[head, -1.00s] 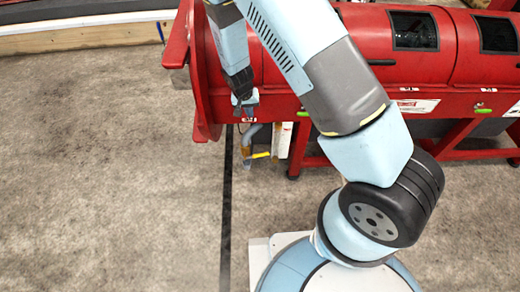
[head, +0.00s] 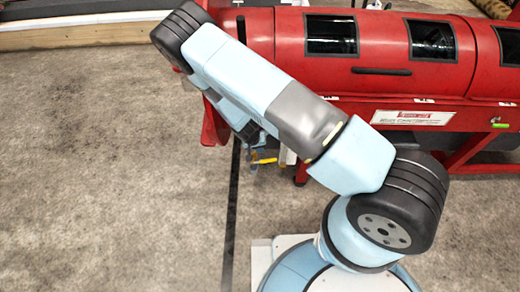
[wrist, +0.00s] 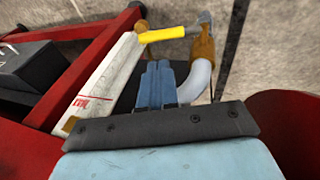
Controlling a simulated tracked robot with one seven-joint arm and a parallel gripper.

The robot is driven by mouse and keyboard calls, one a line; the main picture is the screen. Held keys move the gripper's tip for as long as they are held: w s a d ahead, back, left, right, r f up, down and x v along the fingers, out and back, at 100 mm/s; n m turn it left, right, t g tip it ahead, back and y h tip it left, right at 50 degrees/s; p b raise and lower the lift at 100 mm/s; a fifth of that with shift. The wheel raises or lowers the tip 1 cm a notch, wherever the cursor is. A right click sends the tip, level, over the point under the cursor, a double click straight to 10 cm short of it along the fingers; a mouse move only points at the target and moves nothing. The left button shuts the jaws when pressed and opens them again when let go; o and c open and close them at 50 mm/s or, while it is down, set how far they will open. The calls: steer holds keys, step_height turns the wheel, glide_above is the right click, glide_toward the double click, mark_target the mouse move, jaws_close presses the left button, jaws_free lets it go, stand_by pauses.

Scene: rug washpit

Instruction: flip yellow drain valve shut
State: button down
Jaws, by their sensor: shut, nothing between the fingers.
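The yellow drain valve handle (wrist: 163,34) sticks out to the left of a brown valve body (wrist: 204,47) in the wrist view, crosswise to it. A curved grey pipe (wrist: 199,82) leads into the body. The handle also shows small in the head view (head: 264,160), below the red machine. My gripper (wrist: 160,68) is shut and empty. In the wrist view its blue fingers point toward the handle, left of the pipe, with the tips just below the handle in the picture. I cannot tell whether they touch it. In the head view my arm hides most of the gripper.
The red washing machine (head: 395,70) fills the upper right of the head view. A white panel (wrist: 103,82) and a red frame stand left of the fingers in the wrist view. Concrete floor (head: 110,170) is clear at left, with a dark groove (head: 230,215) running through it.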

mark_target(268, 160)
steer(key=x, duration=1.1)
steer(key=shift+f, duration=0.15)
